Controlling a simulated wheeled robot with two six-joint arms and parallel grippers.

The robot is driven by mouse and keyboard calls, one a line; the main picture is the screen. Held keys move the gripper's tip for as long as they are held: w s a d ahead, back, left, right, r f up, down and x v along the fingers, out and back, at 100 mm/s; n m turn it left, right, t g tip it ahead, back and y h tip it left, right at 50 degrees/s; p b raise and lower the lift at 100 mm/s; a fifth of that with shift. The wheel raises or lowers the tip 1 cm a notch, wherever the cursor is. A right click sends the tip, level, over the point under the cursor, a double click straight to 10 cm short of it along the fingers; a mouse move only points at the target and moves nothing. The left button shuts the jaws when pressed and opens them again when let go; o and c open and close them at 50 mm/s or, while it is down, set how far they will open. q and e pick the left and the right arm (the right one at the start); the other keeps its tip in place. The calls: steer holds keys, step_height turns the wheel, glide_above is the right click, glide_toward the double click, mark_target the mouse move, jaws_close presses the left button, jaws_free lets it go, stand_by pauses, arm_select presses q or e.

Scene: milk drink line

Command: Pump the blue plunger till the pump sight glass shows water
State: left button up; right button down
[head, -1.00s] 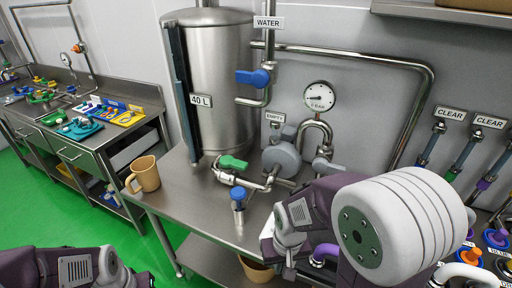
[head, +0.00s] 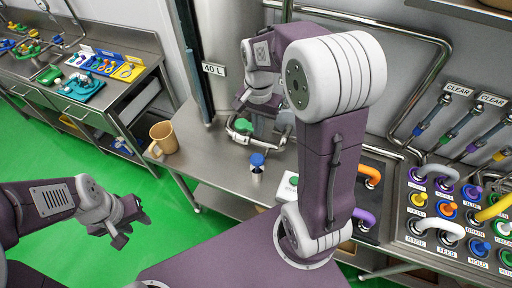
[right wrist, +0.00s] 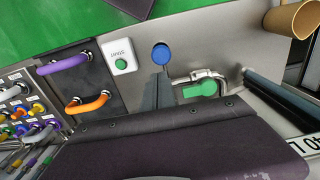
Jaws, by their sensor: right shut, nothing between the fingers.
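The blue plunger (head: 257,159) stands upright on the steel table, in front of the green-handled valve (head: 243,126). In the right wrist view the round blue plunger top (right wrist: 161,54) lies just beyond the tips of my right gripper (right wrist: 162,72), whose dark fingers are shut and empty. In the head view my right gripper (head: 262,124) is above and behind the plunger, partly hidden by my wrist. I cannot tell whether it touches the plunger. The pump and its sight glass are hidden behind my right arm. My left gripper (head: 130,222) is open and empty over the floor at left.
A tan mug (head: 162,138) stands at the table's left edge. A white box with a green button (right wrist: 121,61) is beside the plunger. Panels with coloured hoses and plugs (head: 445,210) fill the right. The steel tank (head: 222,30) stands behind.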

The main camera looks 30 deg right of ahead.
steer(key=p, duration=0.1)
glide_toward(257, 159)
steer(key=f, duration=0.6)
steer(key=shift+w+d+f, duration=0.1)
steer(key=shift+w+f, duration=0.1)
steer(key=shift+f, duration=0.2)
arm_select(q)
steer(key=shift+w+r, duration=0.2)
steer(key=shift+r, duration=0.3)
